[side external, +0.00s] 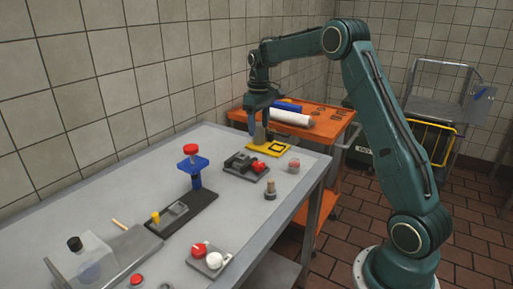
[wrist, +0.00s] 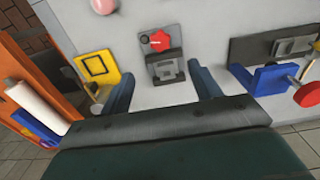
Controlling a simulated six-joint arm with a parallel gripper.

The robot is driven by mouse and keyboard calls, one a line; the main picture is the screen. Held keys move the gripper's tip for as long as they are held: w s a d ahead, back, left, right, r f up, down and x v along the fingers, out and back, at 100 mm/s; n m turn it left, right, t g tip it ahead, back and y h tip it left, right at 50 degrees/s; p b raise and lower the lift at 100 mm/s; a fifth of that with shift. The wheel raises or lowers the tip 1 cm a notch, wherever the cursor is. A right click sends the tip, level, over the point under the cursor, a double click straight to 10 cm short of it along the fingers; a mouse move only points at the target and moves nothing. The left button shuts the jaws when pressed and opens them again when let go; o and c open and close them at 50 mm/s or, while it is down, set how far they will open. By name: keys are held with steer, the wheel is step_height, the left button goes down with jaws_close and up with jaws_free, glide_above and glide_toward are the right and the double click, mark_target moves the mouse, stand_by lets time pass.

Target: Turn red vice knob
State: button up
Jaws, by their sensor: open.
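A dark grey vice-like block (side external: 240,163) with a red knob (side external: 258,168) at its front sits on the far part of the grey table. In the wrist view, the block (wrist: 166,72) lies at centre, with the star-shaped red knob (wrist: 158,40) on its far side. My gripper (side external: 261,122) is open and empty, above the table's far end near the yellow plate. In the wrist view, the fingers of my gripper (wrist: 163,87) stand either side of the block's near end, apart from the knob. Whether they touch the block cannot be told.
A yellow plate (side external: 256,148) lies behind the block. A pink cylinder (side external: 294,166) and a peg (side external: 270,190) stand right of it. A blue stand (side external: 194,163) with a red disc stands left. An orange cart (side external: 330,126) holds a white roll (side external: 291,118).

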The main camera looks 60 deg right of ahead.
mark_target(259, 164)
steer(key=shift+f, duration=0.1)
step_height(259, 164, down, 14)
steer(key=shift+r, duration=0.15)
stand_by(0.8)
steer(key=shift+c, duration=0.2)
steer(key=c, duration=0.9)
